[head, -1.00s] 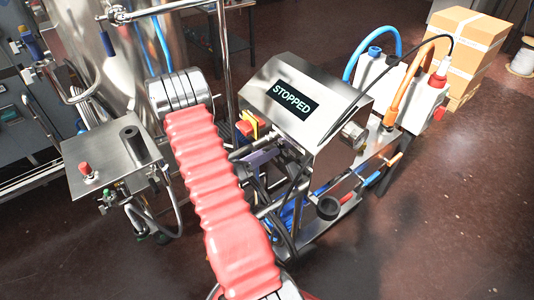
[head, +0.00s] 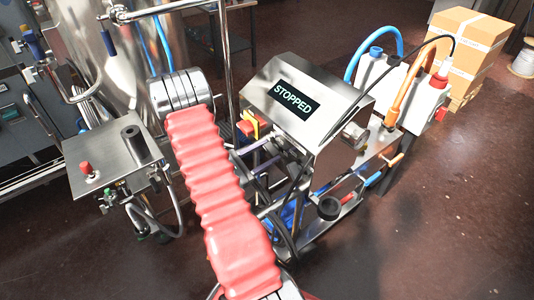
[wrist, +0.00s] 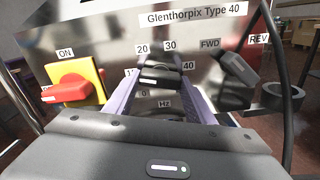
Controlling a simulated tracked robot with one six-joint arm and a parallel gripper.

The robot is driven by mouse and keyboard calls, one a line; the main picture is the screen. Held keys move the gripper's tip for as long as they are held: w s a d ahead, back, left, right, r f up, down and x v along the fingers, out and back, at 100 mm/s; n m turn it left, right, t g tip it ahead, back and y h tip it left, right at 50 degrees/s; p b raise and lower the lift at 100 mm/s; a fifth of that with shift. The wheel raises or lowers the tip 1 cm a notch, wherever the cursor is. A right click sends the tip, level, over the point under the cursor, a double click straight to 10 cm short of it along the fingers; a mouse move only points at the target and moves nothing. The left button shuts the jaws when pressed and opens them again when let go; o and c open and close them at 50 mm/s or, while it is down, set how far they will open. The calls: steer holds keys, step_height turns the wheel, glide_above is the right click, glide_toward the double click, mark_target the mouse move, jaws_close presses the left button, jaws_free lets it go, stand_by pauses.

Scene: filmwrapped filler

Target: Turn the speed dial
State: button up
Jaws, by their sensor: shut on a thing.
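The speed dial (wrist: 160,76) is a black knob with a white mark on the steel panel, in the wrist view. Scale numbers 20, 30 and 40 and the label Hz show around it; the 10 is partly covered. My gripper (wrist: 163,82) has its two purple fingers shut on the dial, one on each side. Where the dial's mark points is hard to tell. In the head view a purple finger of my gripper (head: 262,147) shows at the control box (head: 330,92); the dial is hidden there. The box's display (head: 293,100) reads STOPPED.
A red switch on a yellow plate (wrist: 75,86), marked ON, is left of the dial. A black FWD/REV selector (wrist: 232,80) is close on the right. A black cable (wrist: 281,70) hangs at the right. A steel table (head: 105,160) stands left of my arm.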

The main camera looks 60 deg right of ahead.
steer(key=m, duration=0.4)
steer(key=shift+s+a+m, duration=0.1)
steer(key=shift+s+m, duration=0.05)
steer(key=shift+m, duration=2.45)
steer(key=shift+s, duration=0.1)
steer(key=o, duration=0.7)
steer(key=shift+c, duration=0.2)
steer(key=o, duration=0.4)
steer(key=shift+w, duration=0.2)
steer(key=shift+w+a, duration=0.3)
steer(key=v, duration=1.2)
steer(key=shift+a, duration=0.4)
steer(key=shift+c, duration=0.2)
